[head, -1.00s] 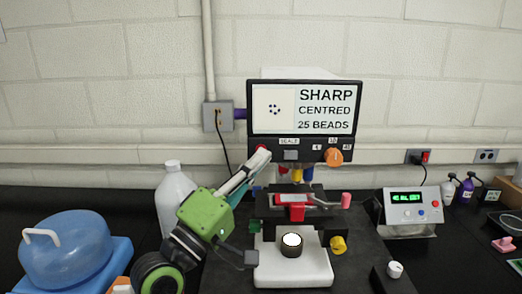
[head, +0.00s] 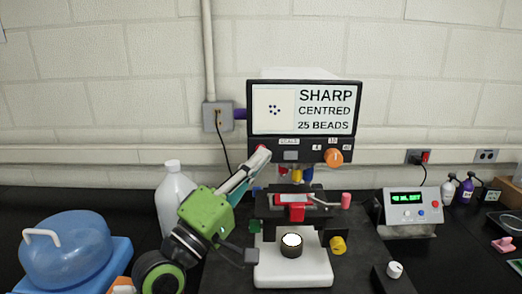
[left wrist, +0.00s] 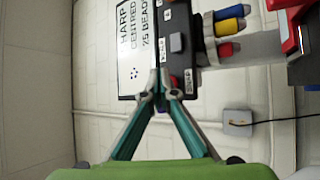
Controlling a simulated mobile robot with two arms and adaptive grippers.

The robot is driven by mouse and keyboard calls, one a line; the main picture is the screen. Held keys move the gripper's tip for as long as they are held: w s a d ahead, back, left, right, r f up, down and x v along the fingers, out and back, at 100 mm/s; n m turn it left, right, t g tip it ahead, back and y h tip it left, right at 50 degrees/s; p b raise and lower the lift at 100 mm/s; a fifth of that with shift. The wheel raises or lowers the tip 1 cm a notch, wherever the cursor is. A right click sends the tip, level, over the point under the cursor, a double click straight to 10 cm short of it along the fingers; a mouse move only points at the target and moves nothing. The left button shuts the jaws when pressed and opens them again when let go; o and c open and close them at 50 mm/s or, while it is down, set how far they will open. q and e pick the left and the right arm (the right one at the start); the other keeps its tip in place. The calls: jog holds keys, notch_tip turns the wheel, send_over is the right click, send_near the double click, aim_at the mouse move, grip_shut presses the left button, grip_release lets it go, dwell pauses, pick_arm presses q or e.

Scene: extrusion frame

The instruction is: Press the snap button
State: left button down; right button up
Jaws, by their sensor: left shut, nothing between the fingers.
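The microscope's front panel (head: 312,152) sits under a screen reading "SHARP CENTRED 25 BEADS". A small red spot (head: 262,147), apparently the snap button, shows at the panel's left end, mostly covered by my left fingertips. My left gripper (head: 260,153) is shut and empty, its tips at that left end. My right gripper is not in view.
A grey square button (head: 291,155) and an orange knob (head: 333,157) are farther right on the panel. A white bottle (head: 173,200) and blue container (head: 65,250) stand left. A control box (head: 411,207) with a green display stands right.

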pick_arm(q)
jog(key=shift+w, duration=0.65)
dwell(0.6)
jog(key=shift+s, duration=0.2)
jog(key=shift+s+p, duration=0.4)
jog(key=shift+s, duration=0.3)
jog(key=s+p, duration=0.2)
jog(key=s, duration=0.3)
dwell(0.4)
jog(key=shift+f, duration=0.1)
dwell(0.4)
